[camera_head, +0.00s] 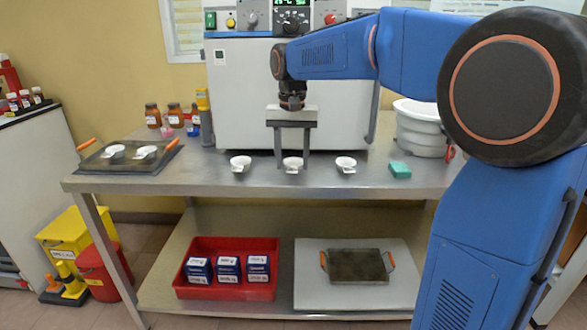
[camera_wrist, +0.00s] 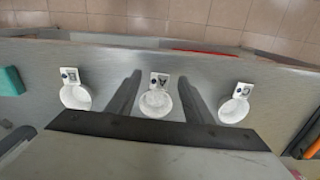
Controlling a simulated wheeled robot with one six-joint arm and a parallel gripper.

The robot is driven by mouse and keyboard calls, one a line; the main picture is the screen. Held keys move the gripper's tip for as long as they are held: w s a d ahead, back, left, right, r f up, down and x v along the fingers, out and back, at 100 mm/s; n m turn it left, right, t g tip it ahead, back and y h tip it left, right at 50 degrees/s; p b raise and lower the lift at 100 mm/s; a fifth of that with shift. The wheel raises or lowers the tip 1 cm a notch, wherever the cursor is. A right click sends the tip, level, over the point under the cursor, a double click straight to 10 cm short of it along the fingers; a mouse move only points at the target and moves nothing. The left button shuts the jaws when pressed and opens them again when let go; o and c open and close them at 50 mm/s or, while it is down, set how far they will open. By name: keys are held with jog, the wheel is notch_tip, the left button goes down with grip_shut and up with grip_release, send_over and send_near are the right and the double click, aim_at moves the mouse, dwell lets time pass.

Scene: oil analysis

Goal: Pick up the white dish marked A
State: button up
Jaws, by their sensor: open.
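The white dish marked A (camera_wrist: 156,103) is the middle one of a row of three. Its tab, with the letter upside down, points to the table's front edge in the wrist view. It also shows on the steel table in the head view (camera_head: 292,164). My gripper (camera_head: 292,160) is open and points down over this dish. In the wrist view one finger of my gripper (camera_wrist: 160,79) lies on each side of the dish, with a gap on both sides. The exact fingertip height is hard to tell.
Two similar white dishes stand left (camera_head: 240,163) and right (camera_head: 346,164) of it on the table (camera_head: 210,180). A green block (camera_head: 399,170) and a white tub (camera_head: 421,128) are farther right. A tray with two dishes (camera_head: 129,158) sits at left. A large machine (camera_head: 240,90) stands behind.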

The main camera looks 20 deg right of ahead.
jog(key=shift+f, duration=1.15)
jog(key=c, duration=1.1)
jog(key=shift+c, duration=0.2)
